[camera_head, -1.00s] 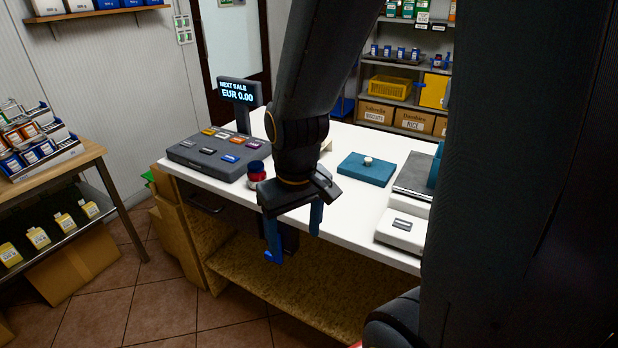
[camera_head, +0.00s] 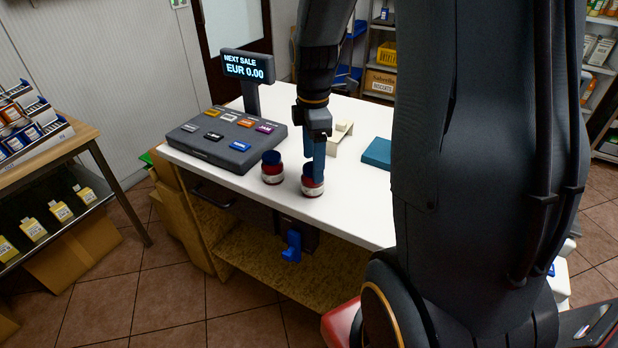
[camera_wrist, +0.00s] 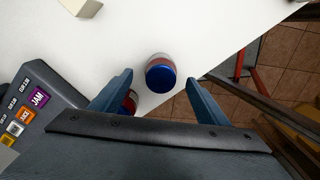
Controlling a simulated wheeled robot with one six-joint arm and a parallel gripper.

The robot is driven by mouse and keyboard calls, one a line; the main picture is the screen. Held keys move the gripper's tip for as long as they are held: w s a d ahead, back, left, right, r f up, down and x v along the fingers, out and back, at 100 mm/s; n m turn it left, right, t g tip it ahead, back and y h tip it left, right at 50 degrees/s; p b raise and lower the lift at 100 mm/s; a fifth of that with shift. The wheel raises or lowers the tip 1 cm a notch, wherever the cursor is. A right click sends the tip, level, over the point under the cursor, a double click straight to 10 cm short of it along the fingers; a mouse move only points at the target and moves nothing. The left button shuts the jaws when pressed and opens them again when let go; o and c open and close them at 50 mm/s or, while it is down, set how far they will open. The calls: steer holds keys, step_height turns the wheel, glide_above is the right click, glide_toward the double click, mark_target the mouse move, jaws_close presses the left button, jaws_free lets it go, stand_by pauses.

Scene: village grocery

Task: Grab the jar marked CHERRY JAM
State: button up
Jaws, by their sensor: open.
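Two red jars with blue lids stand upright on the white counter near its front edge. The left jar (camera_head: 272,168) is nearer the register, and the right jar (camera_head: 312,182) stands beside it. No label wording is readable on either, so I cannot tell which is CHERRY JAM. My gripper (camera_head: 318,165) is open with its blue fingers pointing down at the right jar, partly covering it. In the wrist view this jar (camera_wrist: 160,74) lies centred ahead of the gap between my fingertips (camera_wrist: 160,82). The other jar (camera_wrist: 131,101) is partly hidden by the left finger.
A dark register keypad (camera_head: 225,138) with a price display (camera_head: 247,68) stands left on the counter (camera_head: 345,205). A small beige stand (camera_head: 342,137) and a teal block (camera_head: 377,153) lie behind the jars. A blue hook-like part (camera_head: 292,246) shows below the counter edge.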

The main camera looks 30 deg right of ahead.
steer(key=shift+s+a+f+p, duration=0.1)
steer(key=shift+f+p, duration=0.9)
steer(key=shift+f, duration=2.35)
steer(key=c, duration=1.4)
steer(key=shift+r, duration=0.1)
